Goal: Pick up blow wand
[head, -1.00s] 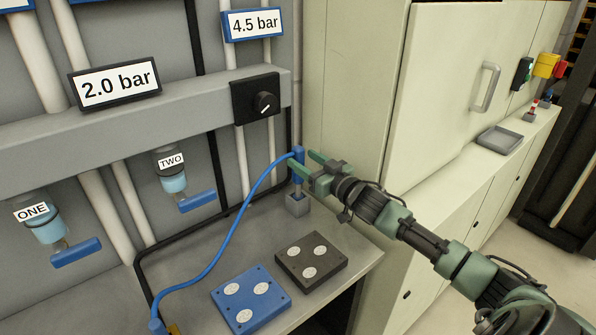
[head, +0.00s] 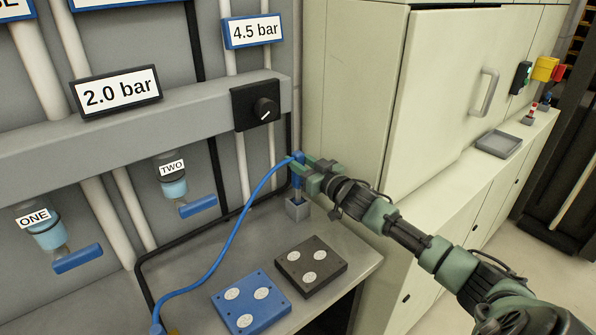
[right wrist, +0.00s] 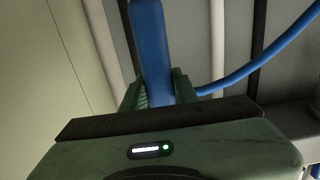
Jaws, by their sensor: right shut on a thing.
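The blow wand (head: 298,173) is a blue upright handle with a blue hose (head: 232,238) running from its top down to the lower left. It stands at or in a small grey holder (head: 297,209) on the bench; I cannot tell whether its lower end is clear of the holder. My right gripper (head: 304,170) is shut on the wand's upper part, coming in from the right. In the right wrist view the blue wand (right wrist: 152,50) stands between the two green fingers, and the hose leaves to the right. My left gripper is not in view.
A blue block (head: 250,302) and a dark block (head: 311,264), each with white discs, lie on the bench (head: 205,262). A pale cabinet (head: 365,90) stands close on the right. Labelled bowls with blue levers hang at left.

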